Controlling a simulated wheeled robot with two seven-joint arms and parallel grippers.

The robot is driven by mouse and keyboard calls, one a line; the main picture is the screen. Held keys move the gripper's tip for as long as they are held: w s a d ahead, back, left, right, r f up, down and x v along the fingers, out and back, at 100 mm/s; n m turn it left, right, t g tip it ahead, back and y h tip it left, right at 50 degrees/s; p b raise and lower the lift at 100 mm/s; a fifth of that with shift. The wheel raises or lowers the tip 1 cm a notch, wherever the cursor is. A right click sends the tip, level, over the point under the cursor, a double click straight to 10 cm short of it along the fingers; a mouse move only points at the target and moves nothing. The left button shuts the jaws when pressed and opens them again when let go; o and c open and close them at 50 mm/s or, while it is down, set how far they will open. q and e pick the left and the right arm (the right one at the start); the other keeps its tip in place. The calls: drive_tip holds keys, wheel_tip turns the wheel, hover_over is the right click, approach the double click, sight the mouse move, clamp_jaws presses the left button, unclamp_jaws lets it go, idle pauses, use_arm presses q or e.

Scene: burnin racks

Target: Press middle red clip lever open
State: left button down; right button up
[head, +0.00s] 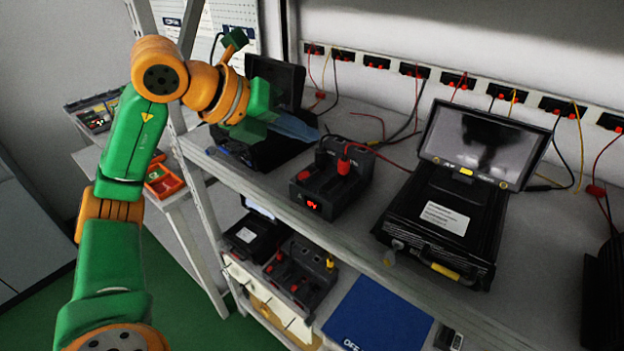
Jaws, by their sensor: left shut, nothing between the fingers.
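The black test unit (322,197) stands on the upper shelf in the middle of the head view. One red clip lever (344,164) stands upright at its back right, and a smaller red part (303,175) sits at its left. A small red display is lit on its front. I cannot tell which red part is the middle clip lever. My left gripper (314,134) reaches in from the left, its bluish fingers shut and empty. It appears up and left of the red clip lever, apart from it. My right gripper is not in view.
A black case with an open screen (445,217) stands to the right, and another open case (262,152) is partly behind my left gripper. Wall sockets (415,70) with loose cables line the back. A similar unit (300,275) and a blue folder (375,318) lie on the lower shelf.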

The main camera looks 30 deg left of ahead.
sight(306, 172)
use_arm(q)
drive_tip(key=f+b, duration=0.1)
drive_tip(key=f, duration=0.1)
drive_tip(key=f+b, duration=0.1)
drive_tip(key=f, duration=0.1)
drive_tip(key=shift+w+b, duration=0.25)
drive_tip(key=shift+b, duration=0.05)
drive_tip(key=shift+w+f, duration=0.1)
drive_tip(key=shift+f, duration=0.05)
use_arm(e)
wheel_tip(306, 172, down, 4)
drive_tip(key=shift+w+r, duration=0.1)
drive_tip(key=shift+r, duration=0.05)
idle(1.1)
use_arm(q)
drive_tip(key=shift+f, duration=0.35)
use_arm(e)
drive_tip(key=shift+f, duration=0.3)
use_arm(q)
drive_tip(key=shift+f+b, duration=0.35)
drive_tip(key=shift+b, duration=0.2)
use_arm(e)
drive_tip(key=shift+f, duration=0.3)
use_arm(q)
drive_tip(key=shift+r, duration=0.1)
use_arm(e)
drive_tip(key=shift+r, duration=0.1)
